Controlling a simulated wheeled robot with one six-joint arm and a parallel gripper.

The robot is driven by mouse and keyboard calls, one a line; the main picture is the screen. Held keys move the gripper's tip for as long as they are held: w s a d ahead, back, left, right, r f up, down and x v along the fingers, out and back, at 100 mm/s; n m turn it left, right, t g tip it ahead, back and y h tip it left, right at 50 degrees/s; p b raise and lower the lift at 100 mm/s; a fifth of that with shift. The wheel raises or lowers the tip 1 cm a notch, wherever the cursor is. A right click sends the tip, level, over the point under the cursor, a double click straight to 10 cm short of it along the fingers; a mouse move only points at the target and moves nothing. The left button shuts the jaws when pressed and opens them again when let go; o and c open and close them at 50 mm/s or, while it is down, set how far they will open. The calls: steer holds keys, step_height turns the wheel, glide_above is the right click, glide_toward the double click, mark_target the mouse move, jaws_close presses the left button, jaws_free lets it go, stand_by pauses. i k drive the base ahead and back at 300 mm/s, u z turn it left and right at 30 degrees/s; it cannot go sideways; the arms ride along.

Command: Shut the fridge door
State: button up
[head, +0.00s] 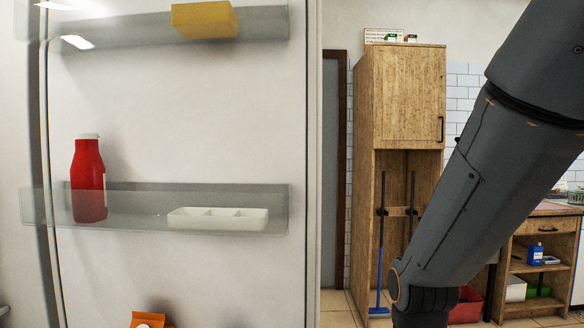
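The fridge door (190,130) stands open and fills the left half of the head view, its inner side facing me. Its lower door shelf (130,205) holds a red bottle (88,180) with a white cap and a white tray (217,218). The upper door shelf (130,30) holds a yellow block-shaped item (204,20). The top of an orange carton (150,320) shows at the bottom edge. My grey arm crosses the right side, to the right of the door and apart from it in the picture. My gripper is out of view.
A tall wooden cabinet (405,95) stands behind, with a blue-handled mop (380,240) in its open lower part. A wooden shelf unit (540,240) with a red bin (466,305) near it stands at the right. A strip of tiled floor (338,308) shows between door and cabinet.

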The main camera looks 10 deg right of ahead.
mark_target(180, 122)
steer(key=z, duration=0.95)
steer(key=i, duration=2.85)
steer(key=u, duration=2.2)
steer(key=i, duration=0.55)
steer(key=u, duration=2.45)
steer(key=i, duration=0.5)
steer(key=u, duration=0.05)
